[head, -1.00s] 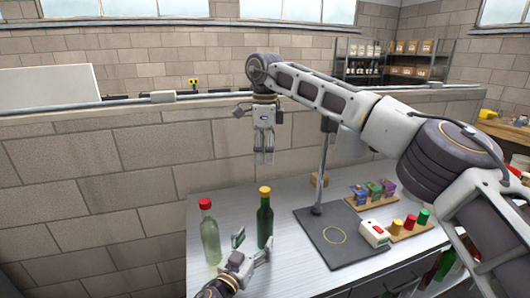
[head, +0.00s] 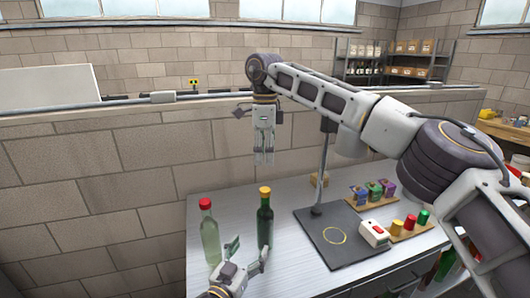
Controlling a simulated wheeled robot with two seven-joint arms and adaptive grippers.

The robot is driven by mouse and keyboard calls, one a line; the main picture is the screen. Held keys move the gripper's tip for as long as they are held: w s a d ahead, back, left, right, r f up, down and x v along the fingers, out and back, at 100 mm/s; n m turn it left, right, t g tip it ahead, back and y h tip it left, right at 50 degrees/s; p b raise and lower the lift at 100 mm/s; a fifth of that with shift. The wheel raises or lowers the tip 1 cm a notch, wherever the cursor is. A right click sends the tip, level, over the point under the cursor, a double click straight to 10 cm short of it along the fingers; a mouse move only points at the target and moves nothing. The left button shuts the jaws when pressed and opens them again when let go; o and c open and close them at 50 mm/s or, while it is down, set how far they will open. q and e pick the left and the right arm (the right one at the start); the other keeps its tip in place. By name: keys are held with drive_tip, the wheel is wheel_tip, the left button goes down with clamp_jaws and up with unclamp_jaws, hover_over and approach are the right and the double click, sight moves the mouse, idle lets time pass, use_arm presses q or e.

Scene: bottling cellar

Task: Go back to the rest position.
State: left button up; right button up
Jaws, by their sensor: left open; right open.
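My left gripper (head: 247,256) is low at the front left of the metal table (head: 290,196). It is open and empty, its fingers spread just in front of the bottles. A clear bottle with a red cap (head: 209,235) stands upright to its left. A dark green bottle with a yellow cap (head: 265,220) stands upright behind its right finger; I cannot tell whether they touch. My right gripper (head: 264,158) hangs pointing down above the back of the table, in front of the block wall. It holds nothing, and its fingers look close together.
A dark mat (head: 310,225) with a yellow ring and a grey post lies mid-table. The table's back left is clear.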

use_arm(q)
drive_tip(key=shift+r, duration=0.1)
wheel_tip(320, 180, up, 9)
drive_tip(key=p, duration=0.9)
drive_tip(key=shift+r+p, duration=0.45)
drive_tip(key=shift+p, duration=0.05)
